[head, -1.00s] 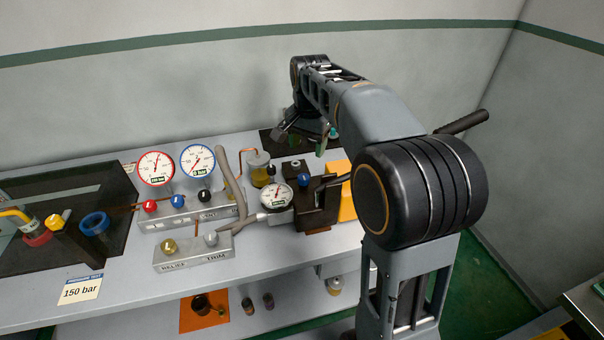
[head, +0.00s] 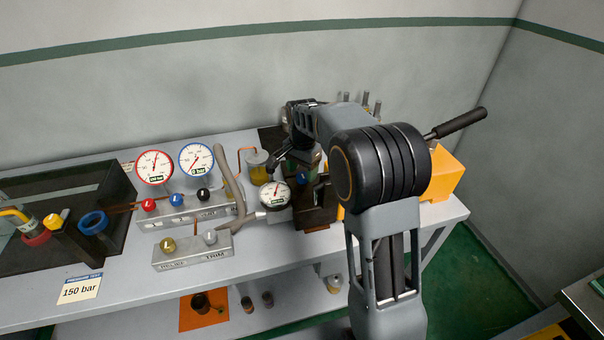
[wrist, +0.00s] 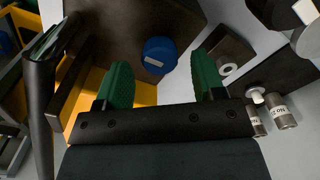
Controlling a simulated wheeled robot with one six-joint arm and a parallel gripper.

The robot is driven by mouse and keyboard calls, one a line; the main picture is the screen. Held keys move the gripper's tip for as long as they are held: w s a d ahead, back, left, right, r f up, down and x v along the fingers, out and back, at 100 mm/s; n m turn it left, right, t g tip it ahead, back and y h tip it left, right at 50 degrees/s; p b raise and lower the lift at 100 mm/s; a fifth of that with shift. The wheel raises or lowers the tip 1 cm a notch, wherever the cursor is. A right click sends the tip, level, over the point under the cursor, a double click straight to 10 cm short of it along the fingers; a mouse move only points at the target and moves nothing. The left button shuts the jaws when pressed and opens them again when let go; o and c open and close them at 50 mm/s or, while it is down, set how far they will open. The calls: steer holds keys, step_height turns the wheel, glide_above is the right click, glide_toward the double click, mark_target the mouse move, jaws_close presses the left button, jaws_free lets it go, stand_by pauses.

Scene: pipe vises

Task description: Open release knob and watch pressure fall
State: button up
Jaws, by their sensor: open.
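A blue knob (wrist: 158,55) with a pale mark on top shows in the wrist view, attached to a dark brown block. It is apart from my gripper (wrist: 162,66), whose green fingers are open on its left and right; contact is not visible. In the head view my gripper (head: 300,160) is above the dark block (head: 318,214), and my arm hides part of it. A small round gauge (head: 275,195) beside the block has its needle pointing up; its digital label is too small to read. A brass knob (head: 168,245) sits on the front block marked RELIEF and TRIM.
A red-rimmed gauge (head: 154,167) and a blue-rimmed gauge (head: 197,160) stand behind red, blue and black knobs. A yellow body (head: 447,174) and a black-handled lever (head: 460,122) are at right. A grey hose (head: 233,180) crosses the bench. A card (head: 80,290) reads 150 bar.

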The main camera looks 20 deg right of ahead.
steer(key=shift+f, duration=0.85)
steer(key=shift+c, duration=0.3)
steer(key=c, duration=0.9)
steer(key=shift+o, duration=0.2)
